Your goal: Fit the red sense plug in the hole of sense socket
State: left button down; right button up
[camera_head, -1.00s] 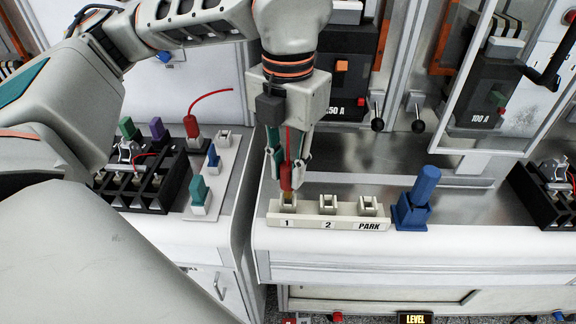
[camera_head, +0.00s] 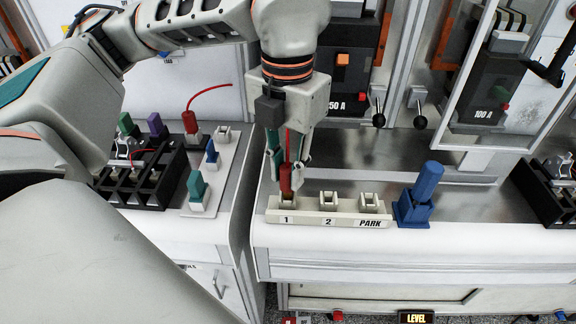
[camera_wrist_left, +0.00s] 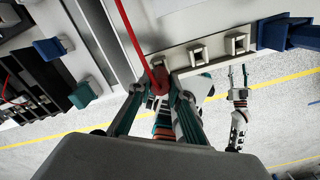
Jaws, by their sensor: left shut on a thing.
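The red plug (camera_head: 286,180) is upright at socket 1 (camera_head: 287,202), the leftmost socket of the cream strip (camera_head: 305,217) marked 1, 2 and PARK. Its lower end meets the socket top; how deep it sits is hidden. My left gripper (camera_head: 286,165) points down, shut on the plug, with the red wire rising between its fingers. In the left wrist view, the plug (camera_wrist_left: 160,86) is between the teal-edged fingers. My right gripper (camera_wrist_left: 238,76) shows small there, empty, fingers apart, away from the strip.
Sockets 2 (camera_head: 328,201) and PARK (camera_head: 369,202) are empty. A blue plug in a blue holder (camera_head: 414,212) stands just right of the strip. On the left bench are a black rack (camera_head: 150,190), a teal plug (camera_head: 197,186) and another red plug (camera_head: 191,122).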

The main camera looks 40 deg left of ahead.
aim_at(288, 167)
pick_arm(q)
jog(key=c, duration=1.8)
grip_release()
jog(key=shift+f, duration=0.1)
notch_tip(288, 167, up, 12)
jog(key=shift+r, duration=0.1)
